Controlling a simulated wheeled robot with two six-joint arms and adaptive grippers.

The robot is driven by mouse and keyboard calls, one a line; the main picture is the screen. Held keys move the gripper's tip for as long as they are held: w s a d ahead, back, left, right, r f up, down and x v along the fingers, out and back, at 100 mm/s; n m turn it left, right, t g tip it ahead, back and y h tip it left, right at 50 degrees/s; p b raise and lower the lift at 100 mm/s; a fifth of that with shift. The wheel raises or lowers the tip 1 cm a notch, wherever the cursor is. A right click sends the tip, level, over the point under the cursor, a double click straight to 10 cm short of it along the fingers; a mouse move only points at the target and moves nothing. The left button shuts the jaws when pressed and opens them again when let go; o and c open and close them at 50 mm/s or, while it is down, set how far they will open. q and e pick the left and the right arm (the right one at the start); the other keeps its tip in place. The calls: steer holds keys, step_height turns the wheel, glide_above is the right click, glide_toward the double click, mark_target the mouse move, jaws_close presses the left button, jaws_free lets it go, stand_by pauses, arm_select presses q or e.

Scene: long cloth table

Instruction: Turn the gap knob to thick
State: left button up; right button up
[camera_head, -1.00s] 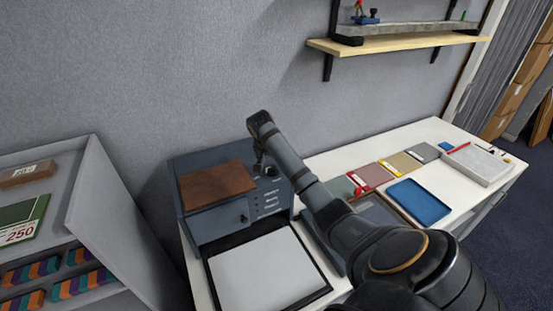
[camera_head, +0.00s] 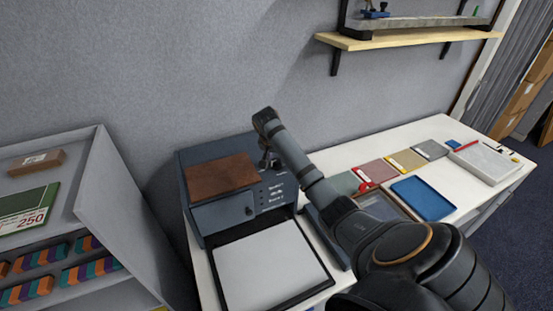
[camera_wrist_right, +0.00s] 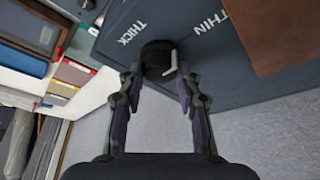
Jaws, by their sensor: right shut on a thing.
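The gap knob (camera_wrist_right: 156,50) is a round black knob with a white pointer mark, on top of a blue-grey machine (camera_head: 221,217). In the right wrist view the white words THICK and THIN are printed beside it, and the pointer mark lies on the side of the knob away from THICK. My right gripper (camera_wrist_right: 160,73) is shut on the knob, one finger on each side. In the head view my right gripper (camera_head: 268,163) reaches down to the machine top and hides the knob. My left gripper is not in view.
The machine has a brown wooden panel (camera_head: 222,175) and a pale sheet (camera_head: 268,268) in front. A blue tray (camera_head: 423,198) and several coloured sample pads lie along the white table (camera_head: 343,160). A grey shelf unit (camera_head: 120,215) stands left. A wooden wall shelf (camera_head: 400,40) hangs above.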

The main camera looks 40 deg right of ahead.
steer(key=shift+n, duration=0.3)
steer(key=n, duration=0.1)
steer(key=n+t, duration=0.1)
steer(key=n, duration=0.1)
steer(key=shift+s+d+y, duration=0.15)
steer(key=shift+y, duration=0.25)
steer(key=n+y, duration=0.1)
steer(key=n, duration=0.1)
steer(key=n+t, duration=0.1)
steer(key=n, duration=0.2)
steer(key=shift+d+y, duration=0.1)
steer(key=shift+y, duration=0.3)
steer(key=n+y, duration=0.1)
steer(key=n, duration=0.3)
steer(key=shift+d+n+y, duration=0.1)
steer(key=shift+n+y, duration=0.3)
steer(key=n+y, duration=0.1)
steer(key=n, duration=0.3)
steer(key=shift+y, duration=0.3)
steer(key=shift+n, duration=0.3)
steer(key=o, duration=1.1)
steer(key=shift+d, duration=0.1)
steer(key=shift+o, duration=0.2)
